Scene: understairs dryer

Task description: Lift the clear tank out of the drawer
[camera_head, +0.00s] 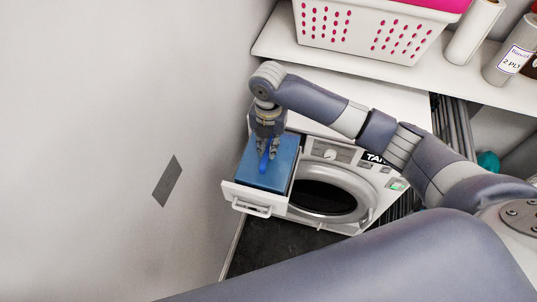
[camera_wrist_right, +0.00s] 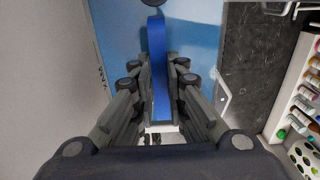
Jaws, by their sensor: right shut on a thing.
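The tank (camera_head: 283,178) shows as a blue, water-like surface inside the pulled-out drawer (camera_head: 277,208) at the dryer's upper left. It also fills the upper middle of the right wrist view (camera_wrist_right: 206,40). A bright blue handle strip (camera_wrist_right: 157,55) runs across the tank top. My right gripper (camera_head: 268,152) points down over the tank and is shut on this handle, with a finger on each side of it in the wrist view (camera_wrist_right: 161,90). The tank appears to sit within the drawer walls. My left gripper is out of view.
The white dryer (camera_head: 385,172) with its round dark door (camera_head: 325,200) stands right of the drawer. A wall (camera_head: 120,110) is close on the left. A shelf above holds a white basket (camera_head: 365,30), a paper roll (camera_head: 474,32) and bottles. Dark floor (camera_head: 275,245) lies below.

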